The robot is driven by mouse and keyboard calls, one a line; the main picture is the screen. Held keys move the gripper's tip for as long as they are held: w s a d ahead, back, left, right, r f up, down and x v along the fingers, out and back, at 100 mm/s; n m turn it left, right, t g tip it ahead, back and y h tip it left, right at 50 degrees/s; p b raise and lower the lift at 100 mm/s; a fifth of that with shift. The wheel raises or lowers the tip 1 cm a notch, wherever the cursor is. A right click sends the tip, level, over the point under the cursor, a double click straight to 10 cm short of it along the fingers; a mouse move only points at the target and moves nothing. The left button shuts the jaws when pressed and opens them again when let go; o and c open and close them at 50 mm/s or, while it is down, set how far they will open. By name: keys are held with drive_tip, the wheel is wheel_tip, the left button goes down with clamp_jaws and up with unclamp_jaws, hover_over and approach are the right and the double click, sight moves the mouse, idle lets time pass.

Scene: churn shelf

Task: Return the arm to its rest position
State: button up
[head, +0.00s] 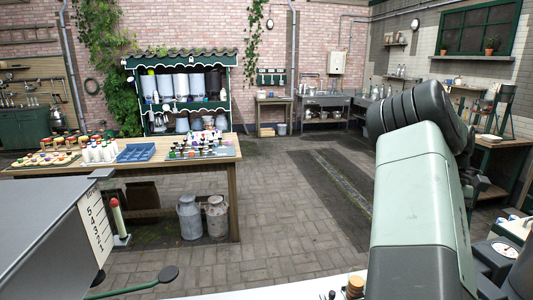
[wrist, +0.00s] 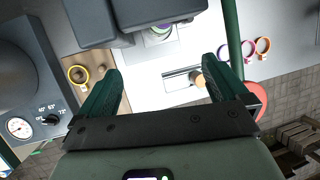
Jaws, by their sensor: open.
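My arm (head: 425,190) rises at the right of the head view, in front of the room, bent at a thick dark joint near the top. My gripper does not show in the head view. In the wrist view my gripper (wrist: 162,66) has its two dark green fingers wide apart. I cannot tell how far above the worktop the fingers are.
In the wrist view, a dark machine with a round gauge (wrist: 18,126) stands left, beside a yellow ring (wrist: 77,74). A green post (wrist: 232,35) and coloured rings (wrist: 264,45) are right. In the head view, a wooden table (head: 205,161) with bottles stands left; the paved floor (head: 275,220) is open.

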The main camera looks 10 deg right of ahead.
drive_tip(key=shift+v, duration=2.2)
